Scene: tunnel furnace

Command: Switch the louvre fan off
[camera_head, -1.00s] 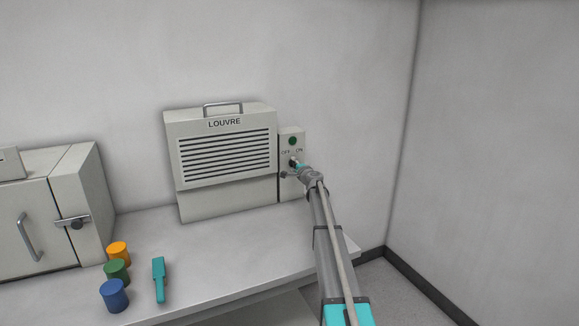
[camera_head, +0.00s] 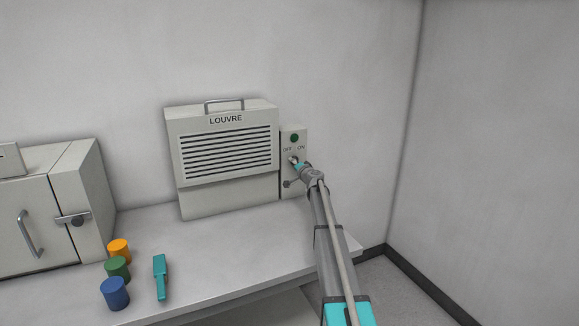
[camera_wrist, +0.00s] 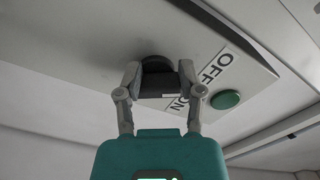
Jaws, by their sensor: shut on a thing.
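The louvre fan (camera_head: 223,190) is a pale grey box with dark slats and a top handle, standing on the bench. At its right side is a control panel (camera_head: 301,139) with OFF and ON labels and a green round lamp or button (camera_head: 294,138). My gripper (camera_head: 297,163) is at the panel, just below the labels, and covers the knob in the head view. In the wrist view, both fingers of my gripper (camera_wrist: 158,82) are shut on the sides of the black knob (camera_wrist: 157,67). OFF, ON and the green disc (camera_wrist: 225,99) lie to its right. Its exact setting is unclear.
A grey furnace-like box (camera_head: 35,220) with a handle and latch stands at the left. The bench (camera_head: 235,245) is clear before the fan.

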